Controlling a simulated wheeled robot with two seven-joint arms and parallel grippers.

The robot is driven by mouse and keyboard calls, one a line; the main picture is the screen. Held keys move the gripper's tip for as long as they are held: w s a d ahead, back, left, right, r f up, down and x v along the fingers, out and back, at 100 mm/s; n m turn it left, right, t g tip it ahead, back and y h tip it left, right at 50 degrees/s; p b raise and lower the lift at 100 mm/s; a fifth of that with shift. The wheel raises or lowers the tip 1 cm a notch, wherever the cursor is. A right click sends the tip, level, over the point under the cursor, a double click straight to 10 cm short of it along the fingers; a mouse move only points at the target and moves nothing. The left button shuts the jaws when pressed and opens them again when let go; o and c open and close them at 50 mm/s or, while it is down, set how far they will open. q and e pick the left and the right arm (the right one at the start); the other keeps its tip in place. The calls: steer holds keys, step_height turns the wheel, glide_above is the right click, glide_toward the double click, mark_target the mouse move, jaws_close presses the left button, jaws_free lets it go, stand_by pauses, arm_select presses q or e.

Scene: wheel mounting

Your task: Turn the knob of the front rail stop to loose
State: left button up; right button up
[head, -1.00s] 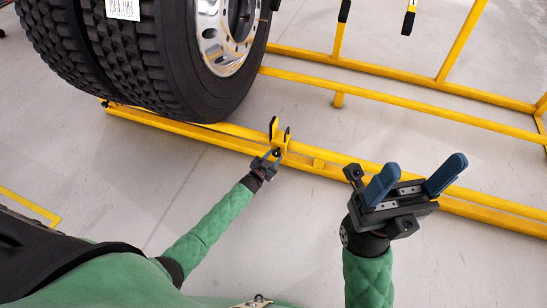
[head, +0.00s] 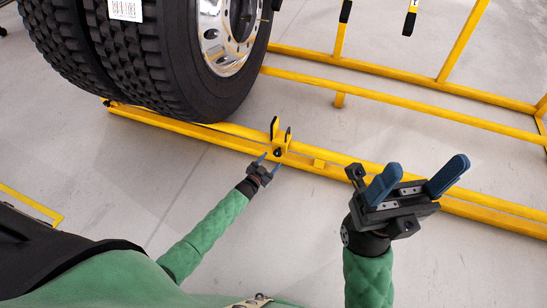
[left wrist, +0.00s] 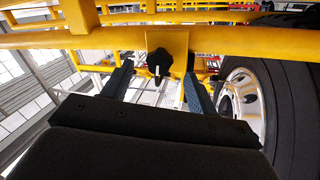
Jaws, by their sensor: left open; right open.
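The front rail stop (head: 280,140) is a yellow bracket with dark upright ends on the front yellow rail. Its black lobed knob (left wrist: 159,62) faces me in the left wrist view, with a white mark on it pointing roughly down; in the head view it is a small dark spot (head: 278,152). My left gripper (head: 270,161) is open just in front of the stop. In the left wrist view its blue fingers (left wrist: 158,70) stand apart on either side of the knob, with gaps; they do not grip it. My right gripper (head: 422,178) is open and empty, near the rail farther right.
Large black truck tyres (head: 170,60) with a silver rim (head: 222,35) stand at the rail's left part. The yellow rail frame (head: 400,101) runs on behind, with an upright post at the right. Grey floor in front of the rail is clear.

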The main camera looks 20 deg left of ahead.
arm_select(q)
steer(key=v, duration=0.4)
steer(key=shift+s+p, duration=0.15)
steer(key=shift+p, duration=0.2)
